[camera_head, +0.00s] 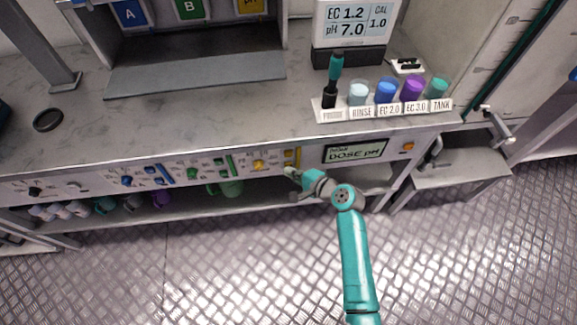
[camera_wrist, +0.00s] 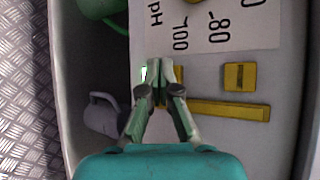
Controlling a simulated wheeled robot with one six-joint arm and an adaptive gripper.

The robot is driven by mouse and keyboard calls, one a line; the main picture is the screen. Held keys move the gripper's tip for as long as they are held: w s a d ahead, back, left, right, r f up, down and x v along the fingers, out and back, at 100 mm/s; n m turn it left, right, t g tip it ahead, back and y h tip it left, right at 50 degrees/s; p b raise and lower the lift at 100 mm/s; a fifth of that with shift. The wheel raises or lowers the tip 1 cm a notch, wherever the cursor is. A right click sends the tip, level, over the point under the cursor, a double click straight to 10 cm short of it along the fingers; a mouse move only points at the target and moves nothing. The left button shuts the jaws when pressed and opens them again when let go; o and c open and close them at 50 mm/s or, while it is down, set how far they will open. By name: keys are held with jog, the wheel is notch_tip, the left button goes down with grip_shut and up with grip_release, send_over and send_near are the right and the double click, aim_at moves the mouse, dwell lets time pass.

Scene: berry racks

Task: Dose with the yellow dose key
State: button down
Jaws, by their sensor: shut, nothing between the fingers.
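The front panel carries a yellow key (camera_head: 257,164) near the right end of its row of controls, with a yellow bar (camera_head: 292,157) to its right. In the wrist view a square yellow key (camera_wrist: 240,77) lies flat on the pale panel beside the long yellow bar (camera_wrist: 230,110). Another yellow piece is partly hidden behind my fingers. My gripper (camera_wrist: 160,73) is shut and empty. Its tips are in front of the panel, left of the square key in the wrist view. I cannot tell whether they touch the panel.
Blue controls (camera_head: 127,181) and green controls (camera_head: 229,164) sit further left on the panel. A green can (camera_head: 230,187) stands on the shelf below; a grey can (camera_wrist: 103,113) shows in the wrist view. Cups and a probe (camera_head: 331,84) stand on the bench. The floor is clear.

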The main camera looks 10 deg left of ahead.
dwell(0.5)
jog(key=shift+s+d, duration=0.25)
jog(key=shift+s, duration=0.55)
jog(key=shift+s+d, duration=0.25)
jog(key=shift+s, duration=0.55)
jog(key=shift+s+d, duration=0.2)
jog(key=shift+s, duration=0.6)
jog(key=shift+s+d, duration=0.25)
jog(key=shift+s, duration=0.55)
